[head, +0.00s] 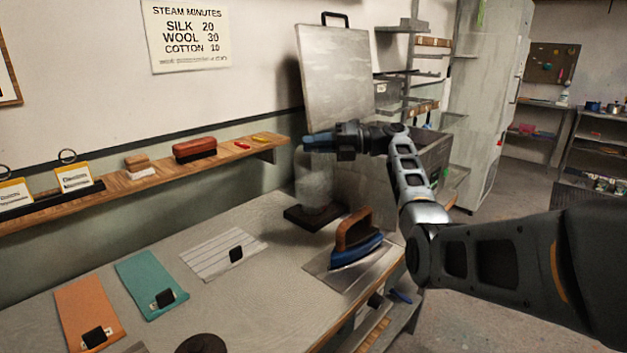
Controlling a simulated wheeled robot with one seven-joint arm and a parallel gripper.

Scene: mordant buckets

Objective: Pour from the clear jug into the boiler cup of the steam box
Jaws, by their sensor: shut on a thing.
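My gripper (318,143) is at the end of my arm above the back right of the table, pointing left. It is shut at the top of a faint, see-through shape (314,182), which I take to be the clear jug. The jug looks roughly upright over a dark, low base (314,216); I cannot tell whether they touch. The liquid in the jug cannot be made out. A tall grey panel with a black handle (338,80) stands behind the gripper, perhaps part of the steam box. I cannot make out the boiler cup.
An iron with a wooden handle (356,240) stands on a plate at the table's right edge. Striped (210,254), teal (150,283) and orange (88,312) cloths lie left on the table (255,300). A wall shelf (120,192) holds brushes and cards.

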